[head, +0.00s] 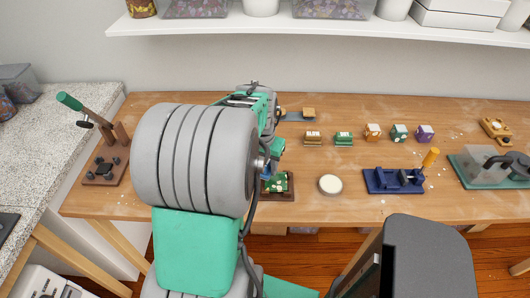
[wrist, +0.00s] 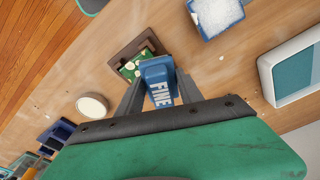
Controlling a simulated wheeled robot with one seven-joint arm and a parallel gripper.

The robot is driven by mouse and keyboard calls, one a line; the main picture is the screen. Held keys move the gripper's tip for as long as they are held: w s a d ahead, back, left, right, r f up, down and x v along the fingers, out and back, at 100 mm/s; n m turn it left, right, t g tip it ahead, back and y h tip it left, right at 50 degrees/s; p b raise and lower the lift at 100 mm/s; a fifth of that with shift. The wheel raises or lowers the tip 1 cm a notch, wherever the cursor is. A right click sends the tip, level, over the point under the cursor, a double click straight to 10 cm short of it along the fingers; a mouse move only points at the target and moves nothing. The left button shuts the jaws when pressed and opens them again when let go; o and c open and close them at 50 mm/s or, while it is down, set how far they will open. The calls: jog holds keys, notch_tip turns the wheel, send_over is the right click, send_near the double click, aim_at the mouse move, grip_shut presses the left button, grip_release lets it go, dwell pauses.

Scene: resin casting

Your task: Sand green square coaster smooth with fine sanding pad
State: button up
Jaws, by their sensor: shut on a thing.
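My gripper (wrist: 158,92) is shut on a blue sanding pad (wrist: 157,70) marked FINE, held between its two fingers in the wrist view. The green square coaster (wrist: 129,68), with pale spots, sits in a brown wooden holder (wrist: 120,53) just beyond the pad. The pad overlaps the coaster's near right part in the picture; I cannot tell whether they touch. In the head view the coaster (head: 278,184) and its holder (head: 290,192) show just right of my arm, which hides part of them.
A round pale disc (head: 330,184) lies right of the holder, then a dark blue clamp-like fixture (head: 385,182). Several small coloured blocks (head: 372,132) line the back. A blue tray of white material (wrist: 216,18) and a white-rimmed teal tray (wrist: 293,70) show in the wrist view.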

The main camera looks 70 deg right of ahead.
jog(key=shift+r+p, duration=1.1)
jog(key=shift+r, duration=0.85)
